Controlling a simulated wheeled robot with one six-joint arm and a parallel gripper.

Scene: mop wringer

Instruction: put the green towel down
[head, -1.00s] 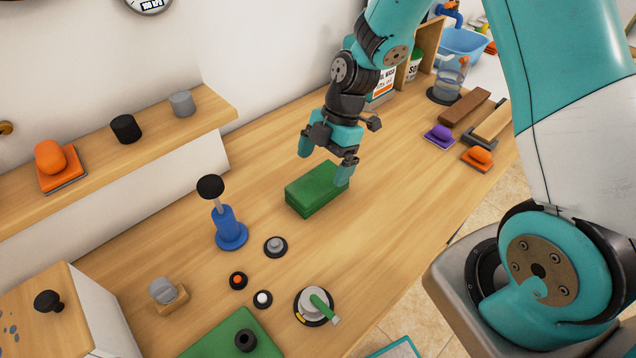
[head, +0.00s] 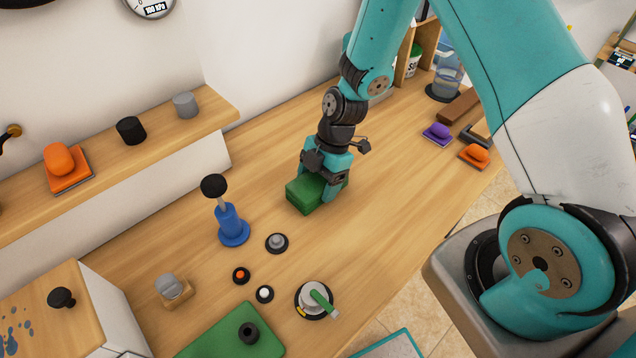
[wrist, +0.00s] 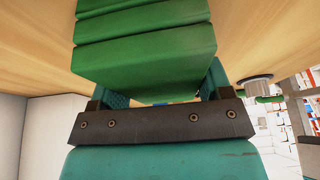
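The green towel (head: 303,196) is a folded block lying on the wooden counter, near the middle of the head view. My gripper (head: 320,182) points down over its right end, with a finger on each side. The near finger covers part of the towel, and the far finger is mostly hidden. In the wrist view the towel (wrist: 145,45) shows as stacked green layers. It fills the space between the fingers of my gripper (wrist: 163,92), which look closed against its sides.
A blue plunger-like tool (head: 232,225) stands to the left of the towel, with a grey knob (head: 277,243) nearer. A purple sponge (head: 437,132) and an orange one (head: 474,153) lie to the right. The counter (head: 385,180) right of the towel is clear.

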